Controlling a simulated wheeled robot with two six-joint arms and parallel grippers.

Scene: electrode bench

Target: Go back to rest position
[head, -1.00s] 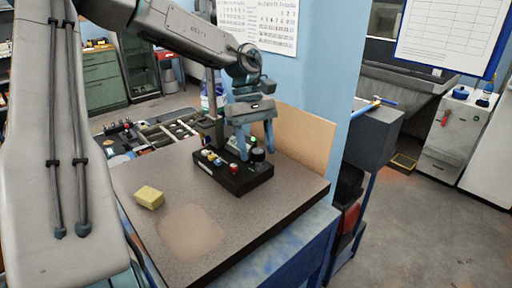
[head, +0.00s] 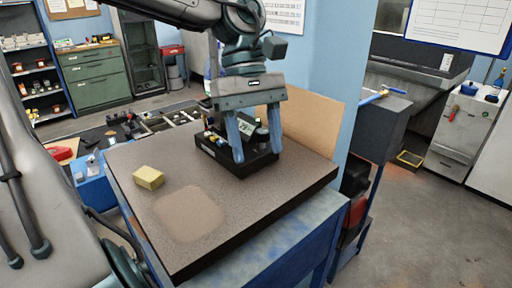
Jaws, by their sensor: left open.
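My left gripper (head: 254,150) is open, its two blue fingers pointing down in front of the black electrode stand (head: 222,157). I cannot tell whether the fingers touch the stand. The stand sits toward the back of the speckled bench top (head: 270,197). My right gripper is not in view.
A yellow sponge-like block (head: 148,177) lies at the left of the bench top, near a paler patch. A brown board (head: 313,121) stands along the back edge. A blue bottle stands behind my arm. The front of the bench top is clear.

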